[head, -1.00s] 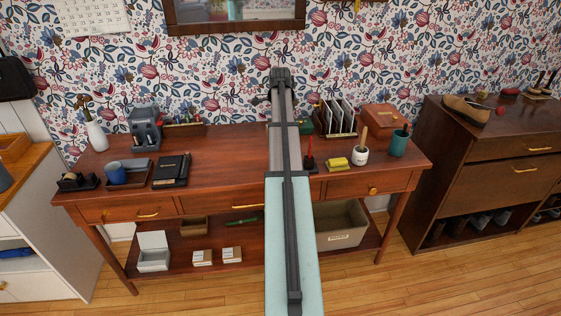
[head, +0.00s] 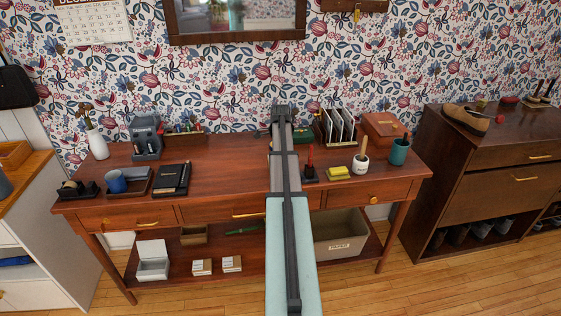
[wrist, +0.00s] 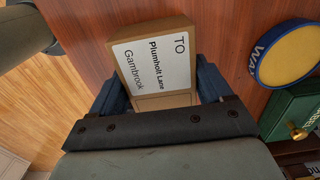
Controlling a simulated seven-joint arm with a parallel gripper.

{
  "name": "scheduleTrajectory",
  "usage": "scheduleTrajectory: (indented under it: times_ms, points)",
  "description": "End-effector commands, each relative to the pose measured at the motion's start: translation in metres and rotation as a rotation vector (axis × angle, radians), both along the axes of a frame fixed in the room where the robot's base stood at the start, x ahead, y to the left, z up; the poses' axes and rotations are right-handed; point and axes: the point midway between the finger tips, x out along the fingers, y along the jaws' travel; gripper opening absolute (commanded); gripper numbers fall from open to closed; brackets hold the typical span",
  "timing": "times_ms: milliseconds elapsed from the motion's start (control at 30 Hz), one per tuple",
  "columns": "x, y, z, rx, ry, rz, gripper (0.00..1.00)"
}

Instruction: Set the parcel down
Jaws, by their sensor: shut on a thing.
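The parcel is a small brown box (wrist: 125,39) with a white address label reading "TO Plumholt Lane Gambrook". In the wrist view it sits between the two blue fingers of my gripper (wrist: 160,88), which is shut on it. The reddish-brown desk top (wrist: 217,35) lies beneath it; I cannot tell whether the parcel touches the wood. In the head view my arm hides the parcel and the gripper, over the middle of the desk (head: 225,165).
In the wrist view a round yellow wax tin (wrist: 290,52) and a green box (wrist: 292,112) with a brass knob lie to the right. A black notebook (head: 172,180), a letter rack (head: 338,128) and a yellow sponge-like block (head: 339,171) stand on the desk. Its centre-left is clear.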

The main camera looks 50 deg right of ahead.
Motion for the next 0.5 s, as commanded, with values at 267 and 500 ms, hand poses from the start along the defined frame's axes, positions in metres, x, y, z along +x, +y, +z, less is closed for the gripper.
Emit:
scheduleTrajectory:
  times_ms: [267,500]
  points:
    - [0.0001,-0.0001,-0.0021,-0.001,-0.001,0.0,0.41]
    - [0.0001,-0.0001,-0.005,-0.001,-0.001,0.0,0.87]
